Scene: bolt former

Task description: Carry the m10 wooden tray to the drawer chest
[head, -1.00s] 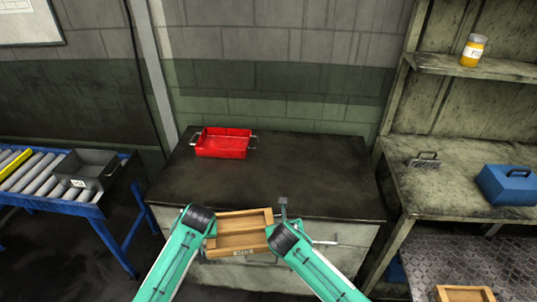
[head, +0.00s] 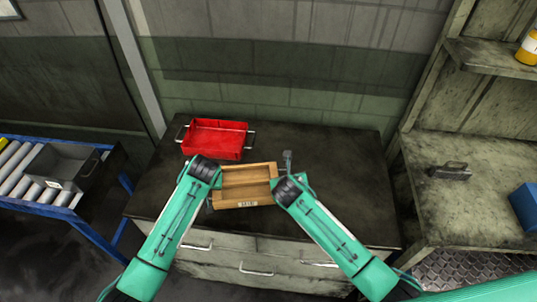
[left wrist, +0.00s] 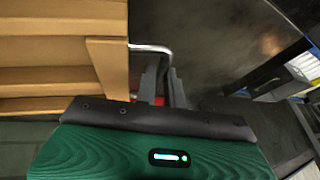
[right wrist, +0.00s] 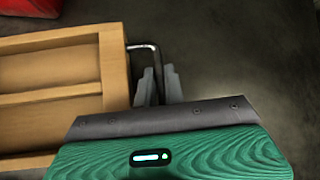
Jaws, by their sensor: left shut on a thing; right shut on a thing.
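The wooden tray (head: 247,184) is held between my two arms, over the dark top of the drawer chest (head: 330,160). It has a divider and a small white label on its near side. My left gripper (left wrist: 165,88) is shut on the metal handle at one end of the tray. My right gripper (right wrist: 158,85) is shut on the metal handle at the other end. The tray looks level. I cannot tell whether its underside touches the chest top. My forearms hide the tray's ends in the head view.
A red metal bin (head: 216,138) stands on the chest just behind the tray, to the left. The chest top is clear on the right. A roller conveyor with a grey bin (head: 66,166) is at the left. Shelving with a dark handled object (head: 450,170) and a blue box (head: 525,207) is at the right.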

